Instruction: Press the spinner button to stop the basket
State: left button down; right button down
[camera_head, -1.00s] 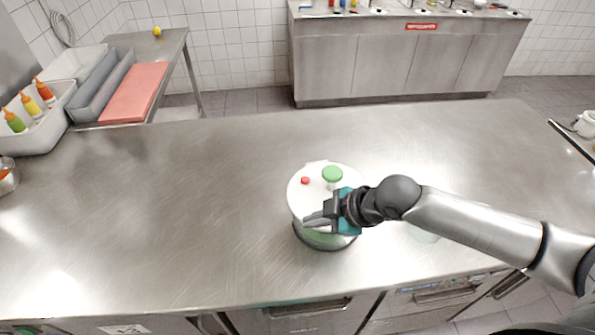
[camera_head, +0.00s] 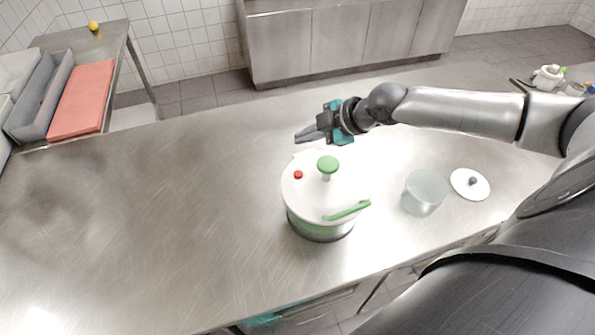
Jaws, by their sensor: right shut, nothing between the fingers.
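The salad spinner (camera_head: 312,205) stands upright on the steel counter, right of the middle in the head view. It has a white lid with a green knob (camera_head: 328,165) on top, a small red button (camera_head: 298,175) at the lid's left side, and a green handle (camera_head: 347,211) at the front right. My right gripper (camera_head: 299,138) is shut and empty, behind the spinner in the picture and apart from the button, with its fingers pointing left. The basket inside is hidden, so I cannot tell whether it turns. My left gripper is not in view.
A translucent container (camera_head: 425,191) and a round white lid with a dark knob (camera_head: 470,184) lie right of the spinner. A white pot (camera_head: 547,77) stands at the far right. A red board (camera_head: 82,98) and grey bin lie at the far left. The counter left of the spinner is clear.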

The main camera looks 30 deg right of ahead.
jog(key=b, duration=0.7)
send_over(303, 177)
jog(key=shift+f, duration=3.8)
jog(key=shift+f+b, duration=0.45)
jog(key=shift+f, duration=0.2)
jog(key=shift+f, duration=0.45)
jog(key=shift+f+b, duration=0.35)
jog(key=shift+f, duration=0.2)
jog(key=shift+r+p, duration=1)
